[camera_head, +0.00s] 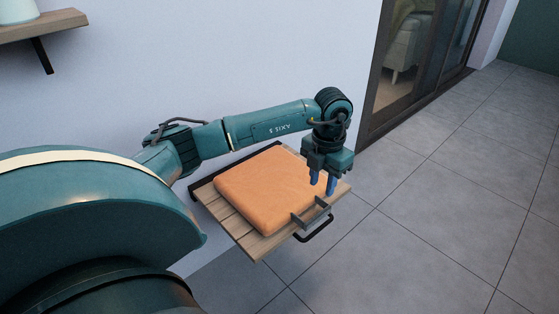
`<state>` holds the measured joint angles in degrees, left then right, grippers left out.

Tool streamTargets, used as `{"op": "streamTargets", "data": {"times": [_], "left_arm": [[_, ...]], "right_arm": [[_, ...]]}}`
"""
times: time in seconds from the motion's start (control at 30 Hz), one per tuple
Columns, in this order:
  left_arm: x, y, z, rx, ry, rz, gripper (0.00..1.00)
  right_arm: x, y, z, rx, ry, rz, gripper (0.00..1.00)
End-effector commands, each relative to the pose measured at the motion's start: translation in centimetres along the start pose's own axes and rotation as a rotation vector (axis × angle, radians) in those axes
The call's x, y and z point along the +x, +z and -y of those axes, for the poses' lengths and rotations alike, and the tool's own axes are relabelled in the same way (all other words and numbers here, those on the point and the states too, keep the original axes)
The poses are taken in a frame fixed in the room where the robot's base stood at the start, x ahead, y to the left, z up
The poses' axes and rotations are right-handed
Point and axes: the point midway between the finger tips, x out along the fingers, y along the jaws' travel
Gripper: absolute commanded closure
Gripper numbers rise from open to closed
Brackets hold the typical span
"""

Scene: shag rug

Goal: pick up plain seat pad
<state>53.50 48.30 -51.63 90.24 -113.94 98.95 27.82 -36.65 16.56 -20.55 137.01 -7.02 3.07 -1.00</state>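The plain seat pad (262,187) is an orange, square cushion with rounded corners. It lies flat on a slatted wooden board (228,218) with dark metal fittings, beside the wall. My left gripper (322,187) points down over the right edge of the pad. Its two blue fingers are apart with nothing visible between them. The fingertips hide part of the pad's right corner, and I cannot tell whether they touch it. My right gripper is not in view.
A small grey metal bracket (311,214) stands at the board's right edge, close to the fingers. A dark handle (315,230) sticks out beyond it. A wooden wall shelf (40,27) is at the top left. The tiled floor (440,210) on the right is clear.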

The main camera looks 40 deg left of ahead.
Motion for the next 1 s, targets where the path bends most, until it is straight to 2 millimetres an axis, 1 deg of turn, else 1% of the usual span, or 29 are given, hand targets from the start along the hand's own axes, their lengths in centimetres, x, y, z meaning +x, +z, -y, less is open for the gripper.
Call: {"op": "streamTargets", "data": {"times": [0.03,0.1,0.2,0.3,0.57,0.73,0.77,0.83,0.9,1.0], "left_arm": [[1.4,-0.1,0.1,0.001,-0.001,-0.005,0.65],[2.9,-0.1,0.2,0.002,-0.002,-0.004,0.65],[4.7,-0.1,0.2,0.003,-0.004,-0.004,0.65],[5.9,-0.1,0.2,0.004,-0.005,-0.002,0.65],[7.5,-0.1,0.3,0.005,-0.006,-0.001,0.65],[10.2,-0.2,0.5,0.005,-0.008,-0.003,0.65],[10.6,-0.2,0.5,0.005,-0.007,-0.003,0.65],[11.4,-0.2,0.5,0.005,-0.006,-0.001,0.65],[11.9,-0.2,0.5,0.005,-0.007,0.0,0.65],[11.8,-0.1,0.5,0.006,-0.006,0.001,0.65]], "right_arm": [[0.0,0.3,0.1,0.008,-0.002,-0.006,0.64],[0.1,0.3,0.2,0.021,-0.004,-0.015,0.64],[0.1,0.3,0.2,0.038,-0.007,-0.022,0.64],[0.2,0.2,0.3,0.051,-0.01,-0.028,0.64],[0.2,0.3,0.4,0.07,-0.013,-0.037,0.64],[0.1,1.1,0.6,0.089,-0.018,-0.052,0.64],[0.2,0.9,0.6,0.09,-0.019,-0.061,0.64],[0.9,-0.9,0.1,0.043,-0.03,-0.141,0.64],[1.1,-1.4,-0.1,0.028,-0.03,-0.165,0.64],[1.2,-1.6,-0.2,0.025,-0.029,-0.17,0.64]]}}
